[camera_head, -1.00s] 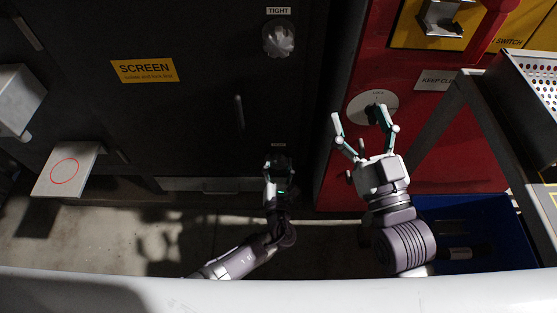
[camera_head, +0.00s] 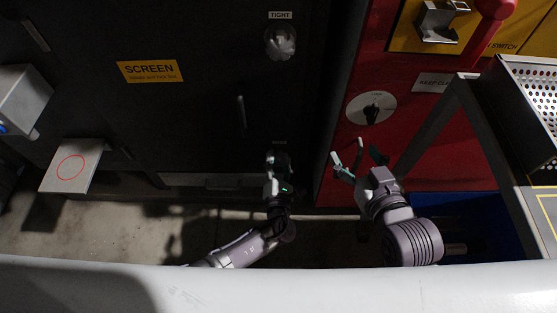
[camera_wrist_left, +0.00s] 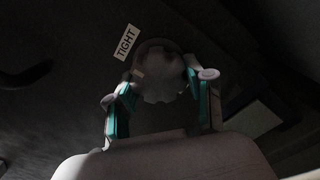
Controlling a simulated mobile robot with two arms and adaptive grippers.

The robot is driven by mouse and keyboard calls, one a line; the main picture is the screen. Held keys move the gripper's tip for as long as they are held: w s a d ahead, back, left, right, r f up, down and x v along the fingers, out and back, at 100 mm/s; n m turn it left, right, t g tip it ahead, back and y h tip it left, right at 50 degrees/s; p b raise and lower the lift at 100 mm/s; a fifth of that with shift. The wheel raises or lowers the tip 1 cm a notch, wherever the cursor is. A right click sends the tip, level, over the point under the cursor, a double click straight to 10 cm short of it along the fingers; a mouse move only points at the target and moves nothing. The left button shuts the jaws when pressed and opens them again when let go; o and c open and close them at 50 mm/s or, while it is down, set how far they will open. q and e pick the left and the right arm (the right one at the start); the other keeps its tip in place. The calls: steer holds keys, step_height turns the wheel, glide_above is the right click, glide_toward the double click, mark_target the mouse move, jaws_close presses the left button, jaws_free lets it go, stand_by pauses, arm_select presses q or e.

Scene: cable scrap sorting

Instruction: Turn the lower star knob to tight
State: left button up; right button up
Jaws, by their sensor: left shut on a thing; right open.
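The lower star knob (camera_wrist_left: 160,82) shows in the left wrist view as a pale lobed knob in shadow, beside a white TIGHT label (camera_wrist_left: 126,42). My left gripper (camera_wrist_left: 163,92) is shut on it, one finger on each side. In the head view my left gripper (camera_head: 278,162) is at the lower right of the black panel and mostly hides this knob. The upper star knob (camera_head: 281,42) is grey and stands clear under its own TIGHT label (camera_head: 280,15). My right gripper (camera_head: 362,158) is open and empty in front of the red panel.
A round white dial with a black knob (camera_head: 372,107) is on the red panel, above my right gripper. A grey post (camera_head: 435,115) and a perforated tray (camera_head: 535,75) stand at the right. A blue bin (camera_head: 450,208) is below. A bar handle (camera_head: 241,114) is on the black panel.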

arm_select(q)
steer(key=shift+f, duration=0.1)
steer(key=o, duration=1.2)
steer(key=shift+c, duration=0.2)
steer(key=s, duration=1.2)
